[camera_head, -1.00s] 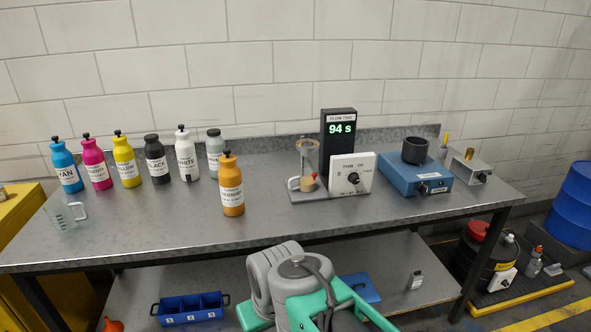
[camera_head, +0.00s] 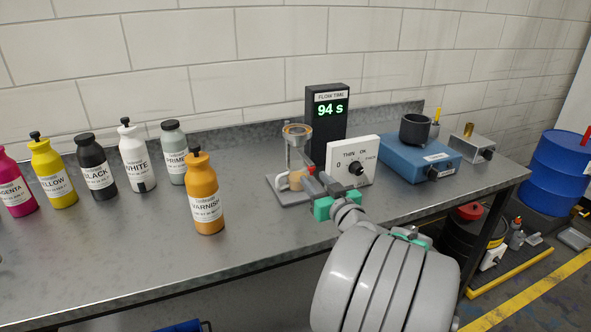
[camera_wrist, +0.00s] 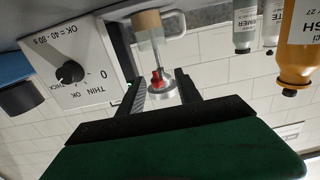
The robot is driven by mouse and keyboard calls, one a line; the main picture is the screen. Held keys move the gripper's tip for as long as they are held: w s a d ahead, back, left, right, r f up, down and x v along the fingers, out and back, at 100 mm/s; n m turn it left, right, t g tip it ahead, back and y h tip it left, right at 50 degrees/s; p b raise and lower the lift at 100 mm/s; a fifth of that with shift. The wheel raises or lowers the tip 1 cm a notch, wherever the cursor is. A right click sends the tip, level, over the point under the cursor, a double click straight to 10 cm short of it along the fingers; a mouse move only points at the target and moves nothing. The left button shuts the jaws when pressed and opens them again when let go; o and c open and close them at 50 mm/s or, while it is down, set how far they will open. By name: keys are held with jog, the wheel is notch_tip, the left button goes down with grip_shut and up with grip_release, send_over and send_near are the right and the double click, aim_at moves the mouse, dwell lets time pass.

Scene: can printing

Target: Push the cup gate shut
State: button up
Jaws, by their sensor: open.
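The flow cup (camera_head: 297,133) is a clear cup with an amber rim on a stand beside the timer. A small red piece (camera_head: 310,169), seemingly the cup gate, sits low on its right side. In the wrist view the red piece (camera_wrist: 157,76) lies in front of a round metal part, between my fingers. My gripper (camera_head: 311,182) is open, reaching in from the front right, close to the red piece. I cannot tell whether it touches. A tan-filled beaker (camera_head: 291,181) stands under the cup, partly hidden by my gripper.
The flow timer (camera_head: 326,125) reads 94 s. A white dial box (camera_head: 352,160) stands just right of my gripper, and a blue device (camera_head: 420,157) beyond it. The orange varnish bottle (camera_head: 203,197) stands left, before several other bottles. The bench front between is clear.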

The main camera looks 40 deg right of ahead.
jog(key=shift+d+r+h, duration=0.1)
jog(key=shift+d+h, duration=0.2)
jog(key=shift+d, duration=0.1)
jog(key=shift+w+r, duration=0.1)
jog(key=shift+w, duration=0.05)
jog(key=p+x, duration=0.1)
jog(key=x, duration=0.6)
jog(key=shift+p, duration=0.35)
jog(key=shift+w, duration=0.1)
jog(key=shift+c, duration=0.3)
grip_shut()
